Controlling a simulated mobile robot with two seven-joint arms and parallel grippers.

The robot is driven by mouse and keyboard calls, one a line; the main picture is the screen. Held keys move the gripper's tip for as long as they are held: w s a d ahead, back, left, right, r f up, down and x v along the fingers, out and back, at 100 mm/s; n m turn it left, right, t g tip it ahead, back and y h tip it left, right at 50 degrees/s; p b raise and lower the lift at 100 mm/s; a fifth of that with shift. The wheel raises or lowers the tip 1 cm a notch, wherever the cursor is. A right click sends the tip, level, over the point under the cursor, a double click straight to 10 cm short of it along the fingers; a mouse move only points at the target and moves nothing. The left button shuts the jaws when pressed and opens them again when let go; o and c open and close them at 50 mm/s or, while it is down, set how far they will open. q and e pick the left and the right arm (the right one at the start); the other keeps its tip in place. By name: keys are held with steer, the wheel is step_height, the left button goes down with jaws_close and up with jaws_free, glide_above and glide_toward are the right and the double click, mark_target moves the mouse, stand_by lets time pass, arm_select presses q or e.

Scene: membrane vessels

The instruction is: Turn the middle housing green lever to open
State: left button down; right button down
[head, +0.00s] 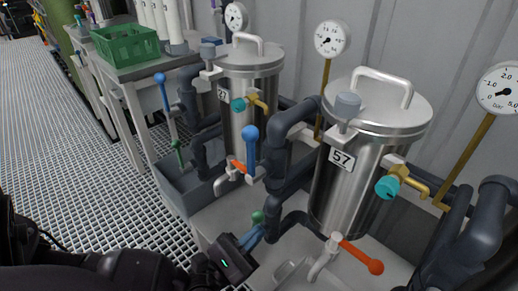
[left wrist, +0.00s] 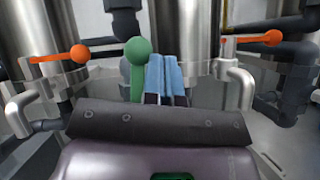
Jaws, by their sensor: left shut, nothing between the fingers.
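A green lever with a ball knob (head: 257,216) stands low at the left of the steel housing numbered 57 (head: 340,190). In the left wrist view the green lever (left wrist: 138,65) is upright, with its ball on top. My left gripper (head: 254,236) is shut and empty, with blue fingertips close by the lever. In the left wrist view its blue fingers (left wrist: 166,74) stand right beside the lever, to its right; I cannot tell whether they touch. The lever's lower end is hidden behind the gripper. My right gripper is not in view.
An orange lever (head: 362,257) sticks out below housing 57. A blue lever (head: 250,145) stands upright between the housings. Housing 27 (head: 235,115) has another green lever (head: 178,150) at its left. Dark pipes (head: 290,135) crowd the space around. The grating floor (head: 85,160) is open at left.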

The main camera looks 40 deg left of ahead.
arm_select(q)
steer(key=shift+w+r, duration=0.2)
steer(key=shift+r, duration=0.5)
steer(key=shift+a+f, duration=0.2)
steer(key=shift+a, duration=0.1)
steer(key=shift+s+f, duration=0.1)
steer(key=shift+s, duration=0.05)
steer(key=v, duration=1)
steer(key=shift+s+f, duration=0.2)
steer(key=shift+s, duration=0.15)
steer(key=shift+a+r, duration=0.1)
steer(key=shift+r, duration=0.05)
